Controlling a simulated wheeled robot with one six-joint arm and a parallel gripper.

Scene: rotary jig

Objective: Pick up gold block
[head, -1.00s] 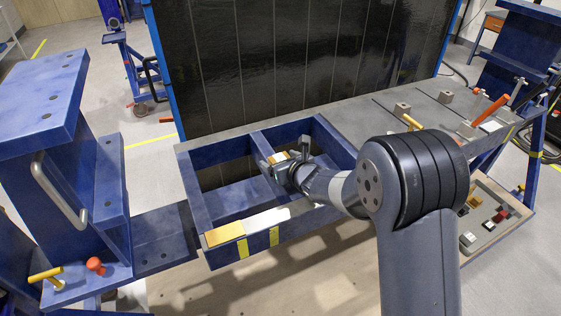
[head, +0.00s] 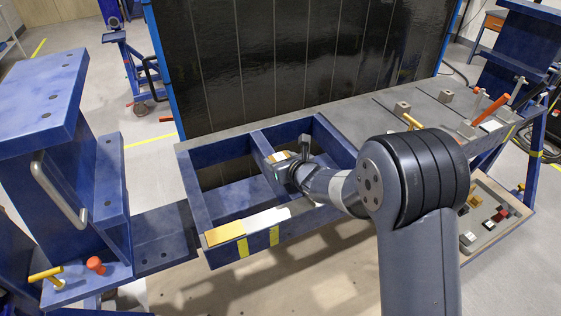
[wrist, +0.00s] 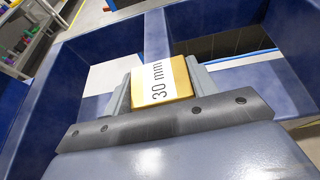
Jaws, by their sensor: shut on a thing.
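A gold block (wrist: 180,82) with a white label reading "30 mm" sits between the two grey fingers of my gripper (wrist: 165,85) in the wrist view. The fingers are shut on its two sides. In the head view the block (head: 279,156) shows as a small gold and white piece at the tip of my gripper (head: 289,162), over the middle bar of the blue frame (head: 190,190). My gripper partly hides the block, and I cannot tell whether it touches the bar.
The frame has open bays. A tall dark panel (head: 300,60) stands behind. Clamps and an orange handle (head: 494,108) are at right, above a tray (head: 490,236) of small blocks.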

